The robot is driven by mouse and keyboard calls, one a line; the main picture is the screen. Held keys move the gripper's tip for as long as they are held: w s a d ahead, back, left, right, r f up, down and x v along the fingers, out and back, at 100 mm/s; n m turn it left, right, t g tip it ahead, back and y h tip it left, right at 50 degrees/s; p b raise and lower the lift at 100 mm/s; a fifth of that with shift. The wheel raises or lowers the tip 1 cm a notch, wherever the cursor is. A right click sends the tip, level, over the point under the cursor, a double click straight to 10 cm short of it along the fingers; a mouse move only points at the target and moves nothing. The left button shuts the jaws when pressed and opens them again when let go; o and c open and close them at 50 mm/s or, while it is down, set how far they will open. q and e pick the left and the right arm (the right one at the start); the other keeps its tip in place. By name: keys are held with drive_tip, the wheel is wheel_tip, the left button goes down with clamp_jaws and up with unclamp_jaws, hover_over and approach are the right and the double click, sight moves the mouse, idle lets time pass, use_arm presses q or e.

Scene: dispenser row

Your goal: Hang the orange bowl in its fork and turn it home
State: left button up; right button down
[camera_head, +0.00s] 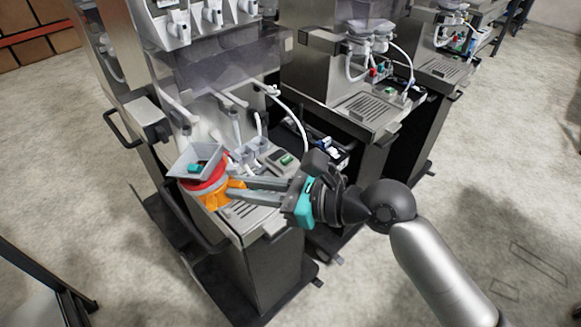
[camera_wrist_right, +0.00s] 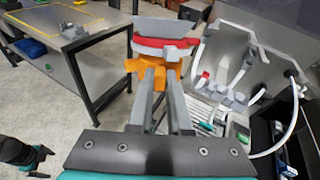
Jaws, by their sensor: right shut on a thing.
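The orange bowl (camera_head: 215,200) is at the front left of the nearest dispenser, above its drip tray. My right gripper (camera_head: 232,188) comes in from the right and is shut on the bowl's orange part. The wrist view shows the orange bowl (camera_wrist_right: 138,66) at the fingertips (camera_wrist_right: 160,68). A red ring (camera_head: 206,183) lies on top of the bowl, under a grey hopper-like tray (camera_head: 186,160). I cannot make out the fork or whether the bowl touches it. Dark and teal parts that look like my left gripper (camera_wrist_right: 38,155) show in the wrist view; its fingers are unclear.
White hoses (camera_head: 300,112) and nozzles stand behind the bowl. A black handle bar (camera_head: 182,222) runs along the dispenser's left side. More dispensers (camera_head: 350,110) stand to the right. A work table (camera_wrist_right: 60,40) is at left in the wrist view. Open floor lies at front right.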

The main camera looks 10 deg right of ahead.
drive_tip(key=d+m+t+h+p, duration=0.2)
drive_tip(key=d+m+t, duration=0.3)
drive_tip(key=d+t, duration=0.1)
drive_tip(key=w+a+m+t, duration=0.1)
drive_tip(key=w+a, duration=0.3)
drive_tip(key=w, duration=0.4)
drive_tip(key=shift+r+h, duration=0.25)
drive_tip(key=shift+h, duration=0.05)
drive_tip(key=shift+p, duration=0.45)
drive_tip(key=shift+w+a, duration=0.1)
idle(0.4)
drive_tip(key=shift+x, duration=1.95)
drive_tip(key=shift+x, duration=1.5)
